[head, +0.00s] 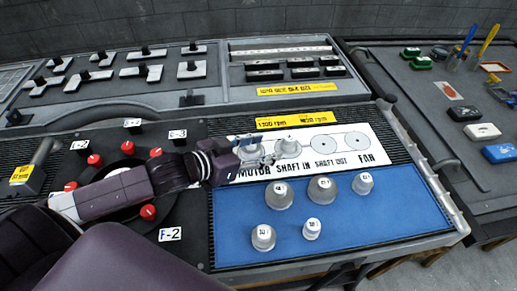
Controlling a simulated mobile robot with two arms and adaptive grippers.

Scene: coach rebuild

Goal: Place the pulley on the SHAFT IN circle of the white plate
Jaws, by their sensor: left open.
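The white plate (382,150) lies on the bench with a row of circles labelled MOTOR, SHAFT IN, SHAFT OUT and FAN. My left gripper (262,155) is open just left of this pulley, over the MOTOR circle, and hides most of that area. I cannot tell whether its fingers touch the pulley. The SHAFT OUT circle (323,143) and FAN circle (357,140) are bare. My right gripper is not in view.
Several grey labelled pulleys (279,196) stand on the blue mat (385,212) in front of the plate. Red knobs (148,212) sit on a black ring at left. Yellow label strips (297,119) and a rack of black parts (300,62) lie behind. The mat's right side is clear.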

